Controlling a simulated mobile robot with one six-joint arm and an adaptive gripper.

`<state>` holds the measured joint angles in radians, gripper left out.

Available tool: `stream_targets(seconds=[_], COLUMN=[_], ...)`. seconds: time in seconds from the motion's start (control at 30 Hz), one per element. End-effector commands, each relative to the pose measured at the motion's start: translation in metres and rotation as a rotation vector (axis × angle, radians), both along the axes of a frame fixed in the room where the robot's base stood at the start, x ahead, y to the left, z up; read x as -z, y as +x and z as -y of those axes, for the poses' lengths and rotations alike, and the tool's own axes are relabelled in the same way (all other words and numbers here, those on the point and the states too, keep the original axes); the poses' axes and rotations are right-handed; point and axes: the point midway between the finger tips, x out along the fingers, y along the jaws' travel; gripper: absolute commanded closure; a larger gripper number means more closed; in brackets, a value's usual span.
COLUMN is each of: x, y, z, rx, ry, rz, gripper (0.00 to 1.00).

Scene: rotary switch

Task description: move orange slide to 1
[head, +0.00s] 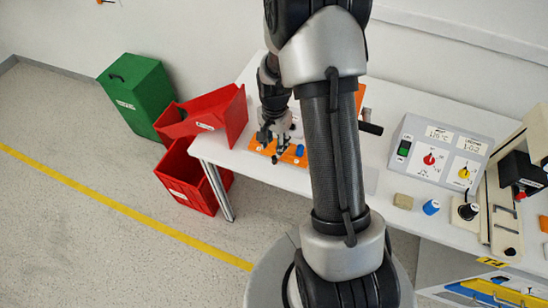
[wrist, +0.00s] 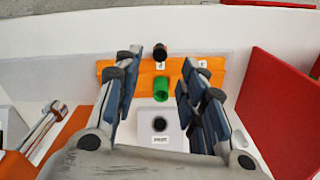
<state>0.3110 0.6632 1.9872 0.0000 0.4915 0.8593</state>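An orange plate (wrist: 137,74) lies across the middle of the wrist view, and it also shows near the table's left end in the head view (head: 289,157). A black knob (wrist: 160,51) stands at its far edge and a green cylinder (wrist: 161,89) at its near edge. Small white labels (wrist: 203,63) on the plate are too small to read. My gripper (wrist: 160,92) is open; its fingers frame the green cylinder on either side, apart from it, and nothing is held. In the head view my gripper (head: 275,135) hangs over the plate and hides part of it. A blue knob (head: 300,150) shows beside it.
A white box (wrist: 158,128) with a black round button lies between my fingers, nearer my palm. A grey control panel (head: 437,153) and small blocks are on the right. My arm crosses the table's middle.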

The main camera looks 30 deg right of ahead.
Motion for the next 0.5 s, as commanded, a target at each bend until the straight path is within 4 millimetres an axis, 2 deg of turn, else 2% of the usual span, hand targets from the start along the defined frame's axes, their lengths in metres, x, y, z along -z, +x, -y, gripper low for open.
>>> stream_targets(seconds=[0.03,0.2,0.3,0.5], x=[0.015,0.047,0.060,0.073], y=[-0.001,-0.001,0.000,0.000], z=[0.000,0.000,0.000,0.000], rx=[0.000,-0.001,-0.001,-0.001], ry=[0.002,0.001,0.001,0.000], rz=[-0.004,-0.003,-0.001,0.000], gripper=[0.62,0.62,0.62,0.62])
